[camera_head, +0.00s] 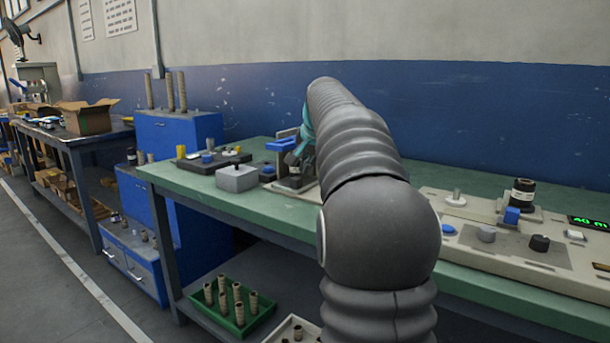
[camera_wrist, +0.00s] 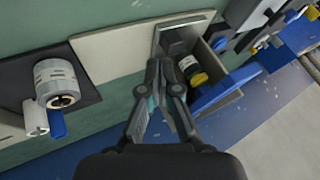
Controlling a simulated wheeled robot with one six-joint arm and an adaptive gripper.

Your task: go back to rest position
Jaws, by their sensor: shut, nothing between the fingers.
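My gripper (camera_wrist: 164,66) shows in the wrist view with its two dark fingers together at the tips and nothing between them. It is over the green bench (camera_wrist: 110,20), close to a grey metal box (camera_wrist: 174,42) with a blue lever (camera_wrist: 226,92) on its right. A small labelled roll with a yellow part (camera_wrist: 192,70) sits in the box, just right of the fingers. In the head view my grey arm reaches forward across the bench and hides most of the gripper. I cannot tell whether the fingertips touch the box.
A pale control panel (camera_head: 500,262) with knobs, a dark roll (camera_head: 522,192) and a green display (camera_head: 588,223) lies right of my arm. A grey box (camera_head: 236,178) stands on the left. A green tray (camera_head: 236,325) of tubes sits on the lower shelf. Floor at left is clear.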

